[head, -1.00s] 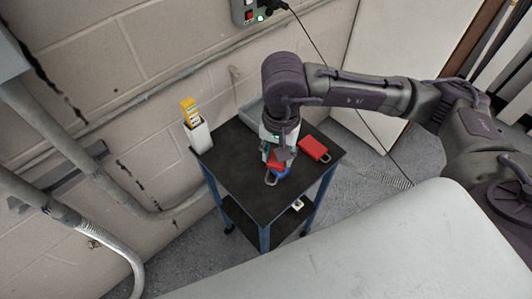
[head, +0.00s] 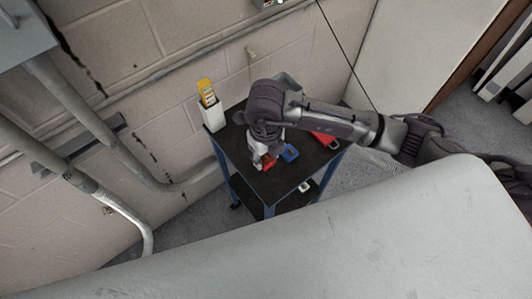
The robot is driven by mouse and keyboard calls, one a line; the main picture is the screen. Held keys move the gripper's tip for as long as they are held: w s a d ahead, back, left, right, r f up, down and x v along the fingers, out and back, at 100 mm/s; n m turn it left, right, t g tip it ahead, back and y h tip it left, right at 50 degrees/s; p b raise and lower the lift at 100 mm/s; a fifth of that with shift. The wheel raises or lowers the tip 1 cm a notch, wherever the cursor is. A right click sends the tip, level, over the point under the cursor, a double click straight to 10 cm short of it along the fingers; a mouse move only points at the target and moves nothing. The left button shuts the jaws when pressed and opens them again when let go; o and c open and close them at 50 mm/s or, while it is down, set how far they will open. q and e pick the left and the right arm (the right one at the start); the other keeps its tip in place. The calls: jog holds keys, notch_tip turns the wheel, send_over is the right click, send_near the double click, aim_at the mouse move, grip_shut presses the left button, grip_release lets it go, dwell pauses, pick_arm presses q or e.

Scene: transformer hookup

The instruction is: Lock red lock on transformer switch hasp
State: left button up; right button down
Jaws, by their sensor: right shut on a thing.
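My right gripper (head: 258,161) is low over the front of the black cart top, pointing down. It is shut on a red lock (head: 268,162), which is partly hidden by the fingers. I cannot tell whether this lock touches the cart top. A blue lock (head: 289,152) lies just to the right of the gripper. Another red lock (head: 325,141) lies farther right, partly hidden by my right arm. My left gripper is not in view. I cannot make out a transformer switch hasp.
The small cart (head: 268,190) has blue legs and a lower shelf with a small white item (head: 304,187). A white holder with a yellow item (head: 207,92) stands at its back left. A grey bin (head: 291,84) is behind my arm. Conduits (head: 105,150) run along the left wall.

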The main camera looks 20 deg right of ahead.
aim_at(266, 166)
dwell(0.3)
jog(key=shift+w+b, duration=0.1)
jog(key=shift+b, duration=0.2)
notch_tip(266, 166, down, 6)
jog(key=b, duration=0.5)
jog(key=shift+r, duration=0.1)
jog(key=c, duration=0.6)
grip_release()
jog(key=shift+r, duration=0.15)
jog(key=shift+r+p, duration=1.7)
jog(key=shift+r, duration=0.7)
